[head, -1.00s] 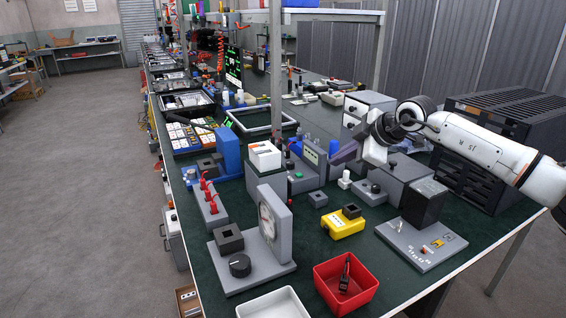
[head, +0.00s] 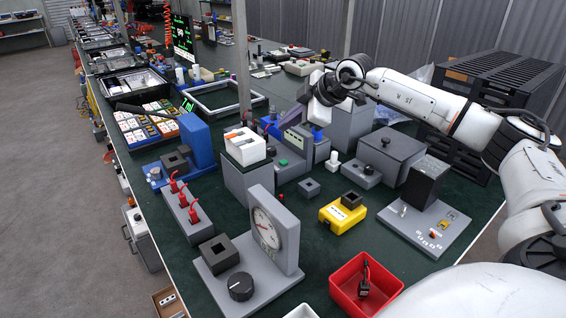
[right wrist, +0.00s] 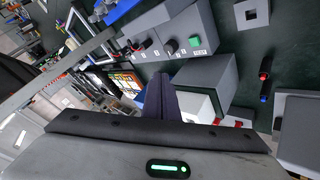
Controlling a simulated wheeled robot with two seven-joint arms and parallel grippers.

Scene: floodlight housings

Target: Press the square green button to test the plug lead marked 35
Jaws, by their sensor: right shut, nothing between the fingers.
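The green button (head: 283,162) sits on a grey box (head: 296,170) near the middle of the bench. In the right wrist view the green button (right wrist: 195,41) looks square, on the grey box (right wrist: 180,24) beside dark knobs. Small white labels lie near the knobs, too small to read. My right gripper (head: 288,120) hangs above and behind this box, its purple-grey fingers angled down. In the right wrist view the right gripper (right wrist: 161,95) is shut and empty, its fingertips apart from the button in the picture. I cannot make out a lead marked 35. My left gripper is out of view.
A white-topped grey box (head: 245,147) stands just left of the button box. A dial gauge (head: 268,228), a yellow block (head: 342,215) and a red tray (head: 364,283) stand nearer. Some green bench top is bare between them.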

